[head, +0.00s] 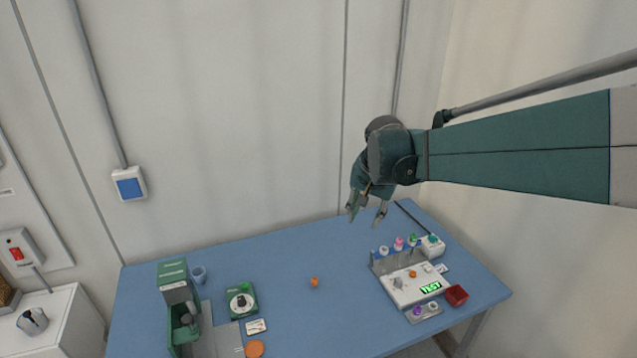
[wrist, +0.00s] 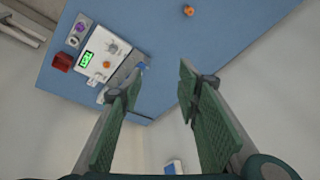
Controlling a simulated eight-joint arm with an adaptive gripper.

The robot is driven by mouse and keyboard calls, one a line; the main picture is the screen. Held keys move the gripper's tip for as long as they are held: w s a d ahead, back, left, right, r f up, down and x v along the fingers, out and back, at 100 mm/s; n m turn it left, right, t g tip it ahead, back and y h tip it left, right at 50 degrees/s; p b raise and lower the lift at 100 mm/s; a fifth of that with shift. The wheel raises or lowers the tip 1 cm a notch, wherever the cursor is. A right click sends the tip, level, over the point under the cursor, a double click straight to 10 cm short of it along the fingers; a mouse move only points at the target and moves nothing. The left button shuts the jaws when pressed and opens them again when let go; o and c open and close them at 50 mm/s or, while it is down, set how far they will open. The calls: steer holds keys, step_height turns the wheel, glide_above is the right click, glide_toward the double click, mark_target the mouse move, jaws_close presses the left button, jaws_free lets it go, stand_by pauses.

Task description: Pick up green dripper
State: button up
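A small bottle with a green top (head: 413,240), likely the green dripper, stands at the right end of a row of small bottles on the white test device (head: 405,291) in the head view. A bottle with a pink top (head: 398,243) and one with a blue-and-white top (head: 383,251) stand to its left. My gripper (head: 366,219) is open and empty, above the table's back edge, left of and higher than the bottles. In the wrist view its fingers (wrist: 158,82) are spread apart. I cannot make out the green dripper there.
A teal-topped white box (head: 433,245) stands right beside the bottles. A red tray (head: 456,295) lies at the device's right. An orange piece (head: 314,282) lies mid-table. A green machine (head: 178,310) and green dial box (head: 241,301) stand left. The table's middle is mostly clear.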

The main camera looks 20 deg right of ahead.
steer(key=w+d+f+m+g+p, duration=0.1)
steer(key=w+d+f+m, duration=0.25)
steer(key=d, duration=0.35)
steer(key=w+d+f+m+g+p, duration=0.1)
steer(key=w+d+f+m, duration=0.2)
steer(key=d, duration=0.4)
steer(key=m+g+y+p, duration=0.1)
steer(key=m+p, duration=0.1)
steer(key=m, duration=0.1)
glide_above(414, 235)
steer(key=a, duration=0.1)
step_height(414, 235, down, 10)
steer(key=shift+w+r, duration=0.1)
steer(key=shift+w, duration=0.05)
steer(key=shift+d+f, duration=0.4)
steer(key=shift+f, duration=0.05)
steer(key=shift+f, duration=0.1)
steer(key=shift+f, duration=1.2)
steer(key=shift+d+f, duration=0.1)
steer(key=shift+f, duration=2.5)
